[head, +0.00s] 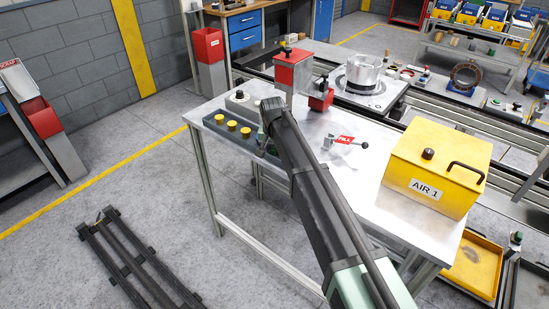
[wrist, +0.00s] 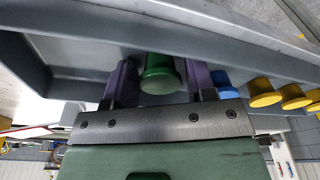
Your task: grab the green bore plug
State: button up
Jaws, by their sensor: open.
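The green bore plug (wrist: 158,74) shows in the wrist view, standing in a grey tray (wrist: 80,52). My gripper (wrist: 160,82) is open, with one finger on each side of the plug. A narrow gap shows at each side, so the jaws do not look closed on it. In the head view my gripper (head: 266,142) is down at the right end of the tray (head: 213,125) on the table. My arm hides the green plug there.
A blue plug (wrist: 224,84) stands close beside my right-hand finger in the wrist view. Several yellow plugs (head: 231,126) stand in the same tray. A red FULL tag valve (head: 345,140) and a yellow AIR 1 box (head: 432,165) stand further right on the table.

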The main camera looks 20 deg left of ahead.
jog(key=c, duration=0.7)
jog(key=shift+o, duration=0.2)
jog(key=shift+r, duration=0.2)
